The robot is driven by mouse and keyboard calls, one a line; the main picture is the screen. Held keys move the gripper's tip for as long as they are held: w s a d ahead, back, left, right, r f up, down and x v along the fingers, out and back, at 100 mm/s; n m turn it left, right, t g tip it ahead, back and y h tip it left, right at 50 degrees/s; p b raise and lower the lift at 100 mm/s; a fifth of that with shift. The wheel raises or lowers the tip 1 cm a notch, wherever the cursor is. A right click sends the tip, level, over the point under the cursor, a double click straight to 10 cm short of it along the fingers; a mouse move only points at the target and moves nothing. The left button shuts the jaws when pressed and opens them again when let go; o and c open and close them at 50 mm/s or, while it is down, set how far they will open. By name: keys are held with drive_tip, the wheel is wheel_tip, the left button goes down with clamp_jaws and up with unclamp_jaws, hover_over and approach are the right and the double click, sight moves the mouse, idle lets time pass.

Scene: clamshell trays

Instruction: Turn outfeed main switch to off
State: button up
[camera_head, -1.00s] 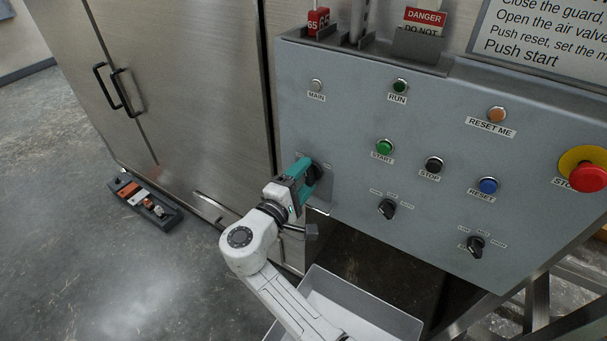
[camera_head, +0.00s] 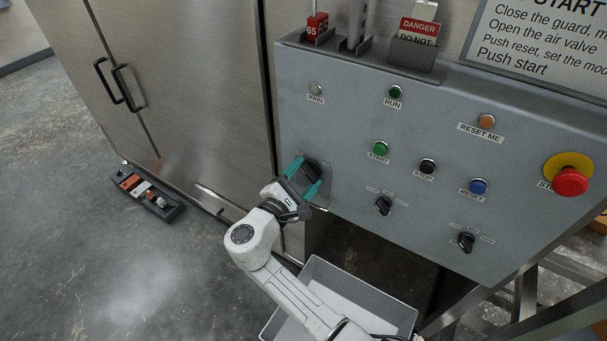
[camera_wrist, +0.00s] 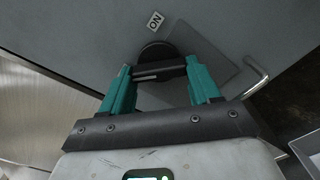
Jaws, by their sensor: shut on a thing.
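The main switch is a black rotary handle (camera_head: 312,169) at the lower left of the grey control panel (camera_head: 340,110). In the wrist view its round black base (camera_wrist: 156,50) and bar show between the fingers, with an ON label (camera_wrist: 155,20) above. My gripper (camera_head: 309,174) has its teal fingers on either side of the handle and is shut on it; the wrist view also shows my gripper (camera_wrist: 158,70) with a fingertip at each end of the bar. The handle's pointer and any OFF mark cannot be made out.
Two smaller black selectors (camera_head: 383,205) (camera_head: 466,242), push buttons and a red emergency stop (camera_head: 570,181) lie to the right. A grey bin (camera_head: 391,307) stands below the panel. A steel cabinet (camera_head: 170,90) is on the left. A dark tray (camera_head: 172,212) lies on the open floor.

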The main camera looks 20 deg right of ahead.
drive_tip(key=shift+f, duration=0.15)
drive_tip(key=o, duration=1.1)
drive_tip(key=shift+c, duration=0.2)
drive_tip(key=b+v, duration=0.2)
drive_tip(key=v, duration=0.8)
drive_tip(key=shift+s+a, duration=0.2)
drive_tip(key=shift+a, duration=0.15)
